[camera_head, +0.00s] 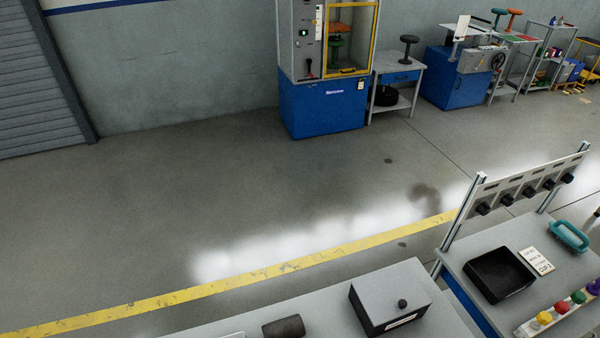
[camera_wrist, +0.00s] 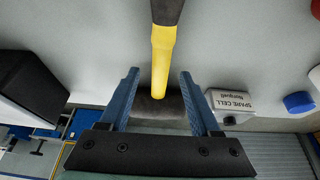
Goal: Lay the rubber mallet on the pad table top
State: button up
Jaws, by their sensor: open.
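The rubber mallet shows in the wrist view, with a yellow handle (camera_wrist: 162,60) that is dark at its far end and a dark head (camera_wrist: 158,106). It lies on a pale grey surface. My gripper (camera_wrist: 158,74) is open; its two blue fingers stand one on each side of the mallet, with gaps to the handle. In the head view a dark cylinder (camera_head: 283,328) at the bottom edge looks like the mallet head; my gripper is not seen there. A small grey table (camera_head: 396,65) with a dark round padded piece on it stands beside the blue machine; I cannot tell if it is the pad table.
A grey box with a black knob (camera_head: 390,297) stands on the near bench. A box labelled SPARE CELL (camera_wrist: 230,101) is right of my fingers. A black tray (camera_head: 499,274) and coloured knobs are on the right bench. The floor between benches and machine (camera_head: 322,108) is clear.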

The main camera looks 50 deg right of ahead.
jog(key=v, duration=0.9)
jog(key=shift+r, duration=0.35)
jog(key=shift+s, duration=0.15)
jog(key=w+r+n+t+h, duration=0.2)
jog(key=w+r+t, duration=0.4)
jog(key=w+r, duration=1.15)
jog(key=w+a+r+n+t, duration=0.1)
jog(key=w+a+r+t, duration=0.15)
jog(key=r, duration=0.65)
jog(key=w+a+r+t, duration=0.2)
jog(key=r+t, duration=0.1)
jog(key=r, duration=0.5)
jog(key=s+a+r+n+t+y, duration=0.1)
jog(key=a+r+t, duration=0.35)
jog(key=r, duration=0.75)
jog(key=s+a+r+n+t+y, duration=0.1)
jog(key=a+r+t, duration=0.3)
jog(key=r, duration=0.7)
jog(key=s+a+r+t+y, duration=0.1)
jog(key=s+a+r, duration=0.2)
jog(key=r, duration=0.3)
jog(key=s+a+r+n+t+y, duration=0.1)
jog(key=s+a+r+t, duration=0.1)
jog(key=s+r, duration=0.4)
jog(key=shift+a+r+t+y, duration=0.3)
jog(key=shift+a+r, duration=0.15)
jog(key=shift+a, duration=0.45)
